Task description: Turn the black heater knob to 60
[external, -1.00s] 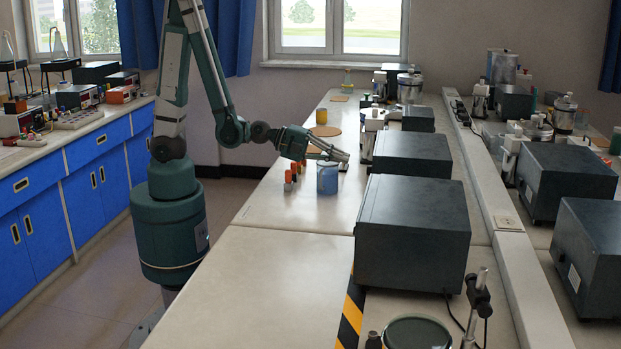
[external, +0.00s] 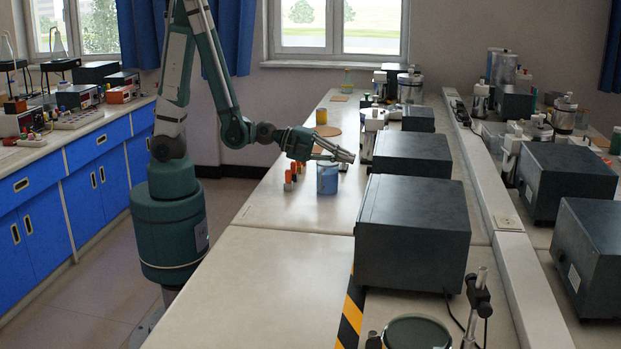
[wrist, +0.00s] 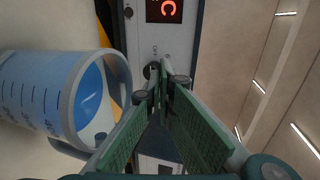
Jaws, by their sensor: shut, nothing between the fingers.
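In the wrist view, a pale heater front panel (wrist: 180,40) with dark edges carries a red lit display (wrist: 164,10); only part of a character shows, so I cannot read a value. A black knob (wrist: 151,70) on the panel is partly hidden behind my fingertips. My gripper (wrist: 163,80) is shut and empty, its tips pointing at the panel beside the knob; I cannot tell if they touch it. In the external view my gripper (external: 350,155) reaches right over the bench, close to a dark box (external: 412,152), whose front is turned from this camera.
A beaker of blue liquid (external: 327,180) stands just below my gripper; it fills the left of the wrist view (wrist: 40,95). Orange-capped small bottles (external: 291,177) stand left of it. A larger dark box (external: 412,235) is nearer the camera. The front bench (external: 260,290) is clear.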

